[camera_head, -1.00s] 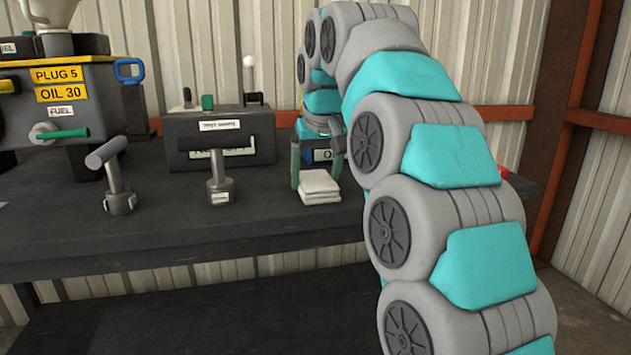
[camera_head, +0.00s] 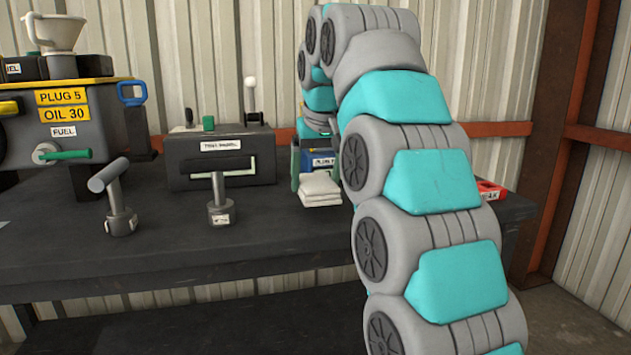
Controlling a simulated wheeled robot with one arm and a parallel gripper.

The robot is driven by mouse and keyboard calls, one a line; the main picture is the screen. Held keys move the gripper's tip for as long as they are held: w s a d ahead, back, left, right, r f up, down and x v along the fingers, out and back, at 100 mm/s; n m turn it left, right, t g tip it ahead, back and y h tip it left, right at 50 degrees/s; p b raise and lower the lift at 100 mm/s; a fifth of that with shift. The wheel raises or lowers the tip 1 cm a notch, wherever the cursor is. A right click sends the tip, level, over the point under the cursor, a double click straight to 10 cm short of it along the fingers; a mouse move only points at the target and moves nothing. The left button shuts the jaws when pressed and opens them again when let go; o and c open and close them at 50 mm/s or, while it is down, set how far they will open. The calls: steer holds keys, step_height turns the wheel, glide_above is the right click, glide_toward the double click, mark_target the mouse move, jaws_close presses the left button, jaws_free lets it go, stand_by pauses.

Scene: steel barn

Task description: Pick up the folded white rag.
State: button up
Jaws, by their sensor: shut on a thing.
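The folded white rag (camera_head: 319,190) is a small stack of layers at the right part of the dark workbench top (camera_head: 262,226). My gripper (camera_head: 317,164) is at the rag from behind, pointing down. One finger shows at the rag's left side; the other is mostly hidden by my arm. The gripper is shut on the rag. I cannot tell whether the rag's underside touches the bench.
A labelled machine (camera_head: 70,122) is at the far left. A red item (camera_head: 490,190) lies right of my arm.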

steer(key=s+d+r+b, duration=0.1)
steer(key=s+d, duration=0.3)
steer(key=s, duration=1.1)
steer(key=shift+d+r+b, duration=0.2)
steer(key=shift+b, duration=0.55)
steer(key=o, duration=0.9)
steer(key=shift+c, duration=0.2)
steer(key=c, duration=0.7)
